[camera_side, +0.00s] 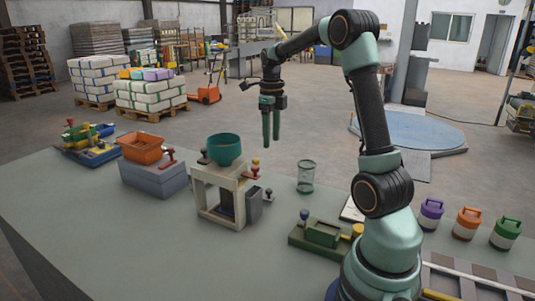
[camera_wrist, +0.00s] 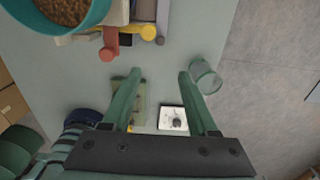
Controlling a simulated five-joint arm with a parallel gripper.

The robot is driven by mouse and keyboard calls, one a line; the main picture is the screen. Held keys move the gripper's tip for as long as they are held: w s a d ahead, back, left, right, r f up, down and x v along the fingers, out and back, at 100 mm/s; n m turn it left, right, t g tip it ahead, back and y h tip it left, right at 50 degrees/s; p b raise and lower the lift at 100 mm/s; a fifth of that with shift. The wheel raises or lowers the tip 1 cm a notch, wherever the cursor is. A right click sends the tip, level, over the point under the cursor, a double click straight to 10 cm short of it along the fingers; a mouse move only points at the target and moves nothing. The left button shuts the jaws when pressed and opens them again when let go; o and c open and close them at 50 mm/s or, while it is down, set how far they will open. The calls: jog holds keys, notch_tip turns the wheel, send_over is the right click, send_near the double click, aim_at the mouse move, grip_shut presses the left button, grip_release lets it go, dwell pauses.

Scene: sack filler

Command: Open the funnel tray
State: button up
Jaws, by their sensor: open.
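The teal funnel bowl (camera_side: 224,149) sits on top of a cream stand (camera_side: 205,178) on the table. The wrist view shows brown grain inside the bowl (camera_wrist: 68,16). By the stand are a red knobbed handle (camera_wrist: 110,44) and a yellow knob (camera_wrist: 148,32). I cannot tell which part is the funnel tray. My gripper (camera_side: 271,142) hangs fingers down above the table, right of the bowl in the side view. Its two fingers (camera_wrist: 159,75) are apart with nothing between them, and it touches nothing.
A glass jar (camera_side: 306,177) stands right of the stand. A green press-like block (camera_side: 322,235) is near my base. An orange tray (camera_side: 142,147) on a blue-grey box is to the left. Purple, orange and green lidded jars (camera_side: 467,223) are at right. The front left table is clear.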

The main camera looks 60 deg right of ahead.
aim_at(271, 190)
notch_tip(271, 190, down, 17)
jog(key=shift+f, duration=0.1)
dwell(0.5)
grip_shut()
dwell(1.4)
